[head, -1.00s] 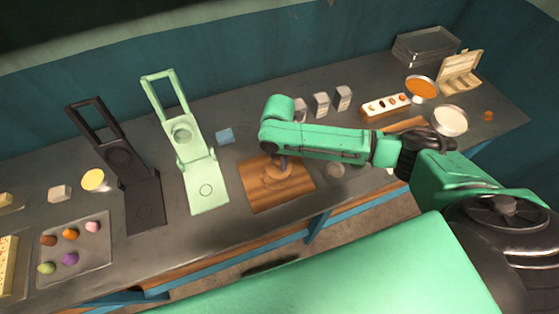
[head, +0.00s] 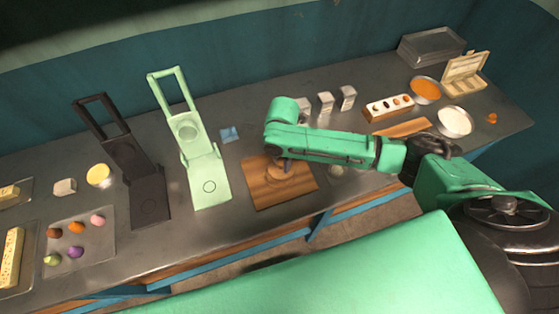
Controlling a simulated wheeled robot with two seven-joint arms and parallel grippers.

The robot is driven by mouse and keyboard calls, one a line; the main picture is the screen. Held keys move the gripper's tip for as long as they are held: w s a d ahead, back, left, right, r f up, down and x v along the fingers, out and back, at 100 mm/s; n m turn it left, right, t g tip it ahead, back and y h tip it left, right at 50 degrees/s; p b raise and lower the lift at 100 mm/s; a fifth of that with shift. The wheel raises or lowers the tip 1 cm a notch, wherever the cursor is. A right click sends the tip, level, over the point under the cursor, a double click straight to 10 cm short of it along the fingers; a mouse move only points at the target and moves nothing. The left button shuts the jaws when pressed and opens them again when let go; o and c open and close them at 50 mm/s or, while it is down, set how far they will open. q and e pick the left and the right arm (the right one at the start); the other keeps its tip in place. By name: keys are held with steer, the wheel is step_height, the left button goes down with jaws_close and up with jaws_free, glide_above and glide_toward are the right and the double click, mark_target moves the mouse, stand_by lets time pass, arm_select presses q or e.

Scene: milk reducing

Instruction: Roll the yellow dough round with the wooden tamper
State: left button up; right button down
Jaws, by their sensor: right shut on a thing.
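The wooden tamper (head: 297,174) shows as a round wooden shape low over the brown wooden board (head: 264,196). My right gripper (head: 285,166) is shut on it from above, and my green right forearm hides part of both. I cannot make out the yellow dough on the board; anything under the tamper is hidden. I cannot tell whether the tamper touches the board. My left gripper is not in view.
A pale green press (head: 209,186) and a black press (head: 149,202) stand left of the board. A tray of coloured balls (head: 98,253) is at far left. Grey boxes (head: 347,97) and bowls (head: 455,122) stand at back right.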

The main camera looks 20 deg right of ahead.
steer(key=shift+w+d, duration=0.25)
steer(key=shift+d, duration=0.1)
steer(key=shift+w+a, duration=0.1)
steer(key=shift+w, duration=0.2)
steer(key=shift+w+a, duration=0.15)
steer(key=shift+a, duration=0.15)
steer(key=shift+s+a, duration=0.3)
steer(key=shift+s+d+f, duration=0.1)
steer(key=shift+s+f, duration=0.05)
steer(key=shift+s, duration=0.15)
steer(key=shift+d, duration=0.45)
steer(key=shift+w+d, duration=0.1)
steer(key=shift+w, duration=0.35)
steer(key=shift+a, duration=0.35)
steer(key=shift+a+f, duration=0.1)
steer(key=shift+a, duration=0.15)
steer(key=shift+s+a, duration=0.1)
steer(key=shift+s, duration=0.2)
steer(key=shift+s+d, duration=0.2)
steer(key=shift+s, duration=0.1)
steer(key=shift+s+d, duration=0.1)
steer(key=shift+d, duration=0.35)
steer(key=shift+w+r, duration=0.25)
steer(key=shift+w, duration=0.5)
